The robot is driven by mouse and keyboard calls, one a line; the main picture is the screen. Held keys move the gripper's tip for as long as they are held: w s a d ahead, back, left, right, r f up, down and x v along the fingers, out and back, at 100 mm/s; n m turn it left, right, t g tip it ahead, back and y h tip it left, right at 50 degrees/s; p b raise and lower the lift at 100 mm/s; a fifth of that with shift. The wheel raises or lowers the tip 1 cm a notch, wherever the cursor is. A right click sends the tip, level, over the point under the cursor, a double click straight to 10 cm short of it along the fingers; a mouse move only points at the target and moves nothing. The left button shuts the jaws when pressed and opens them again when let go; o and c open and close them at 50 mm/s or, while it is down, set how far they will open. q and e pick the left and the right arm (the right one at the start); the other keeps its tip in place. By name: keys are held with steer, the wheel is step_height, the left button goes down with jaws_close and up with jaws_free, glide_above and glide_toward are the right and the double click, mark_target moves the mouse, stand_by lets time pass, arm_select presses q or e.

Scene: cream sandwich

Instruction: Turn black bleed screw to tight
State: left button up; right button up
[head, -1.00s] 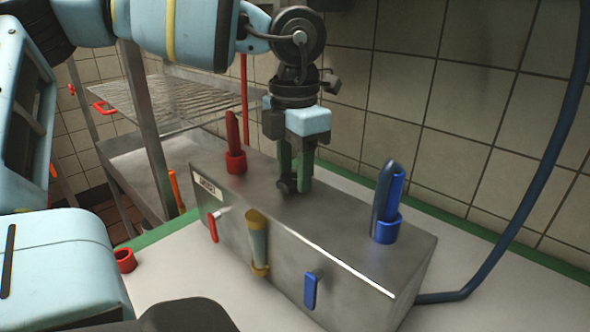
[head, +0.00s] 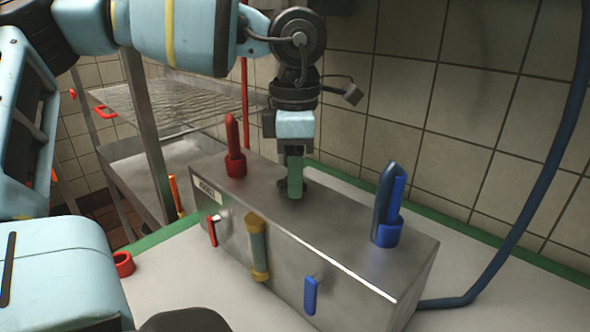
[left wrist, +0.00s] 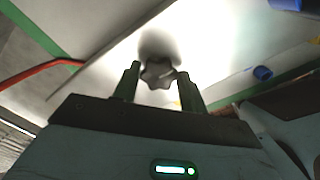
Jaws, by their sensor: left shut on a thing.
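The black bleed screw (left wrist: 158,74) is a star-shaped knob on top of the steel box. In the left wrist view it sits between the two green fingers of my left gripper (left wrist: 157,90). In the head view my left gripper (head: 294,188) points straight down over the box top, with one finger in front of the other. It is shut on the screw, which is mostly hidden there behind the near finger. My right gripper is out of view.
The steel box (head: 285,215) carries a red handle (head: 235,155) on top at left and a blue hose fitting (head: 388,215) at right. Small red and blue levers and a yellow-capped sight tube are on its front. A red ring (head: 123,263) lies on the counter. A tiled wall stands behind.

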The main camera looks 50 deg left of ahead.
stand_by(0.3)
arm_select(q)
steer(key=o, duration=1)
steer(key=shift+c, duration=0.2)
steer(key=shift+r, duration=0.1)
step_height(320, 180, up, 8)
steer(key=shift+f, duration=0.15)
